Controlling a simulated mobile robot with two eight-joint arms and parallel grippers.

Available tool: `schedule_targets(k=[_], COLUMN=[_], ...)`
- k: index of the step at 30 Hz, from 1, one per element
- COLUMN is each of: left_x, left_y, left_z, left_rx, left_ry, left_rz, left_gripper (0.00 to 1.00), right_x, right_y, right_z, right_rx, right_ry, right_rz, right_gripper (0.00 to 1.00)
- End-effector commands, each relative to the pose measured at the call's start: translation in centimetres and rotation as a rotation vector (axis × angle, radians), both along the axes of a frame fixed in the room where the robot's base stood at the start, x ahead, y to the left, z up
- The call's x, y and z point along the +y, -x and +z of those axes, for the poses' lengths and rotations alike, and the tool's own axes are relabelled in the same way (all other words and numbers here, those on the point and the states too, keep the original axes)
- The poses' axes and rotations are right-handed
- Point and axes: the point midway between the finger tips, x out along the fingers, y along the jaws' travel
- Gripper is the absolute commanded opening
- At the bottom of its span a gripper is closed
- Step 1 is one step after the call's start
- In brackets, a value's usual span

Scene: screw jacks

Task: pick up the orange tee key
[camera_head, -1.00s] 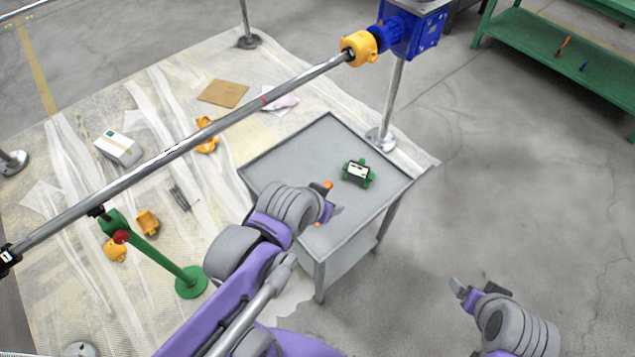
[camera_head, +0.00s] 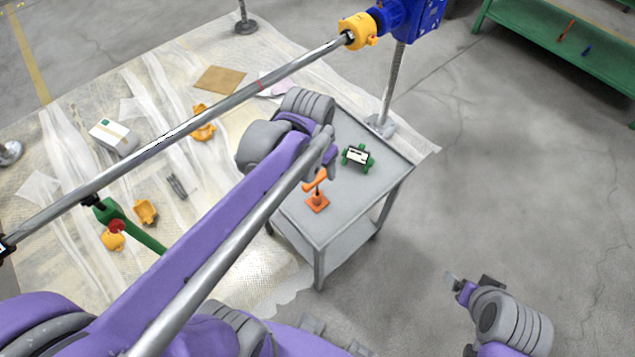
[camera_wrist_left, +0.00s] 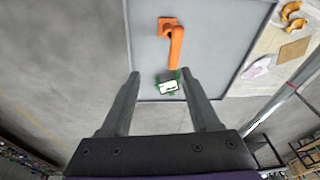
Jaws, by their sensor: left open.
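The orange tee key (camera_head: 315,184) stands on a square orange base on the grey cart top, near its front left. In the left wrist view the tee key (camera_wrist_left: 175,48) shows beyond the fingertips, with its base at the far end. My left gripper (camera_wrist_left: 159,74) is open, with nothing between its fingers. In the head view my left arm reaches over the cart's left side, just behind the key, and hides the fingers. My right gripper (camera_head: 471,283) is open and empty over the floor at the lower right.
A green device with a white face (camera_head: 358,157) sits on the cart (camera_head: 345,210), close to the key. A long metal rod (camera_head: 190,125) crosses at the left towards a blue gearbox (camera_head: 420,25). A green bench (camera_head: 540,38) stands at the upper right. Floor right of the cart is clear.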

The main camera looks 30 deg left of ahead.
Motion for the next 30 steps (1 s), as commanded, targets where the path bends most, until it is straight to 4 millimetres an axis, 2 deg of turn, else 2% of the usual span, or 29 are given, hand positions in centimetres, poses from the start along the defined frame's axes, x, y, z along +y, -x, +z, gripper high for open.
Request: schedule_targets(k=[1, 3, 9, 14, 21, 30], left_x=[0.6, 1.3, 2.6, 2.9, 2.9, 3.1], left_y=[-1.1, -2.4, -4.9, -5.4, -5.4, -5.2], left_z=[-1.8, -3.0, -5.3, -6.4, -10.1, -12.8], left_rx=[0.05, 0.104, 0.203, 0.224, 0.223, 0.222], left_ry=[-0.004, -0.006, -0.003, 0.0, -0.001, -0.001], left_rz=[-0.023, -0.059, -0.129, -0.145, -0.145, -0.144], left_gripper=[0.62, 0.62, 0.62, 0.62, 0.62, 0.62], right_x=[0.0, 0.0, 0.0, 0.0, 0.0, 0.0], right_y=[0.7, 1.1, 1.5, 1.6, 1.7, 1.7], right_z=[-1.7, -2.7, -4.1, -4.3, -4.7, -4.7], right_rx=[0.013, 0.02, 0.028, 0.029, 0.031, 0.032], right_ry=[0.0, 0.0, 0.0, 0.0, 0.0, 0.0], right_rz=[0.0, 0.0, 0.0, 0.0, 0.0, 0.0], right_gripper=[0.87, 0.87, 0.87, 0.87, 0.87, 0.87])
